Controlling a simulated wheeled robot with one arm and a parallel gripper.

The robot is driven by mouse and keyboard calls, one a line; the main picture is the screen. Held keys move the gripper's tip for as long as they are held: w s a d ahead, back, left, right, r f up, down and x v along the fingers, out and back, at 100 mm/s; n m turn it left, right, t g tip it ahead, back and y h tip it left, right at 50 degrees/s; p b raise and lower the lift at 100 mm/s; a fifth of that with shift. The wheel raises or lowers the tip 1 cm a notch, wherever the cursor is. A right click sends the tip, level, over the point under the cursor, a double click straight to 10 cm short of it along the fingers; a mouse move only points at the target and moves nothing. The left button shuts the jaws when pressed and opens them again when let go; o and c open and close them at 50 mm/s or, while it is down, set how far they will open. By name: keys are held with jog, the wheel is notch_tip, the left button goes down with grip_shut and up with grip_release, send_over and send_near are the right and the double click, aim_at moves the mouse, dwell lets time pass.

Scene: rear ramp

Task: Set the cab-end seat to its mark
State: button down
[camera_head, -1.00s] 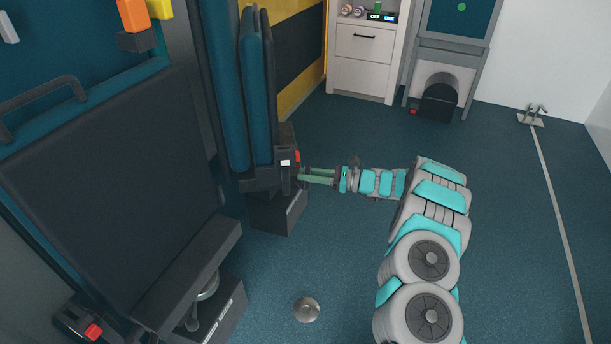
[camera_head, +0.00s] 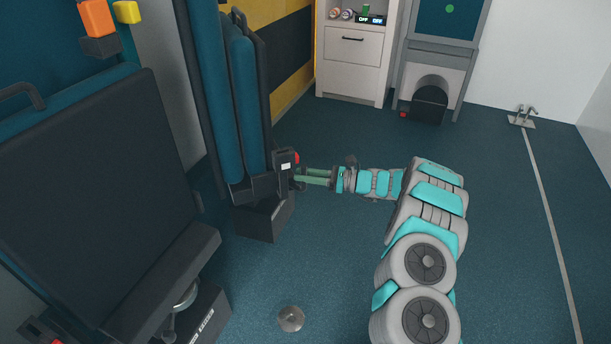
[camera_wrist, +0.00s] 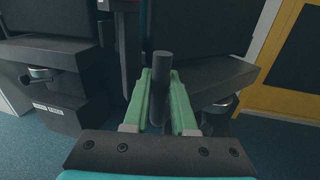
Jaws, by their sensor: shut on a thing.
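Two dark seats with teal backs stand along the left. I cannot tell by any label which one is the cab-end seat. The farther seat (camera_head: 245,95) is seen edge-on, folded upright on a black pedestal (camera_head: 264,220). A black block with a red button (camera_head: 287,165) sits at its lower side. My gripper (camera_head: 303,178) reaches this block from the right. In the wrist view, its green fingers are shut on a dark upright handle (camera_wrist: 162,72). The nearer seat (camera_head: 95,190) faces right, its pedestal (camera_head: 195,318) below. No mark for the seat can be made out.
A round metal floor plate (camera_head: 290,318) lies in front of the pedestals. A white cabinet (camera_head: 352,62) and a grey stand (camera_head: 436,65) are at the back. A metal floor fitting (camera_head: 522,116) and a pale floor strip (camera_head: 550,205) lie right.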

jog(key=shift+w+a+r, duration=0.1)
jog(key=c, duration=0.7)
grip_release()
jog(key=shift+a, duration=0.15)
jog(key=shift+c, duration=0.2)
jog(key=s+d, duration=0.1)
jog(key=d, duration=0.7)
jog(key=shift+s, duration=0.1)
